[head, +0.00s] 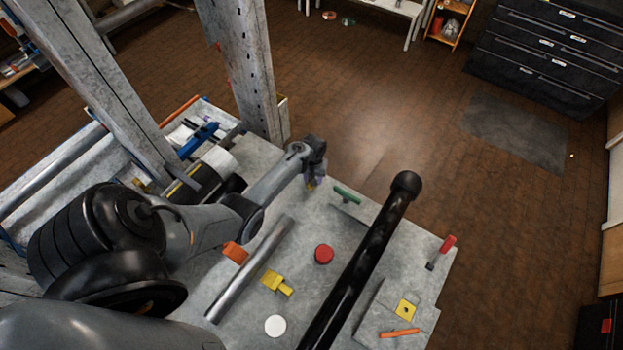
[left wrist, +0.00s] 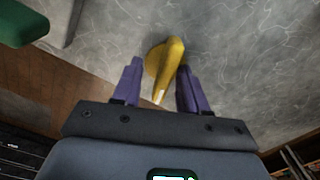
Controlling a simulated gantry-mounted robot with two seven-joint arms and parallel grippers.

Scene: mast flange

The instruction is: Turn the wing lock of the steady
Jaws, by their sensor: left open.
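A yellow wing-shaped lever (left wrist: 170,65), which looks like the wing lock, stands on a round yellow base on a grey surface in the left wrist view. My left gripper (left wrist: 159,72) is open, with its purple fingers on either side of the lever. The lever lies closer to the right finger in the picture; whether it touches is unclear. In the head view my left gripper (head: 313,178) is over the far part of the grey bench, largely hiding the lever. My right gripper is not in view.
A green handle (head: 347,195) stands right of my left gripper. A long black bar (head: 358,270) crosses the grey bench (head: 300,290). A steel rod (head: 248,270), red knob (head: 324,254) and yellow block (head: 276,282) lie nearer. A grey post (head: 240,70) rises behind.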

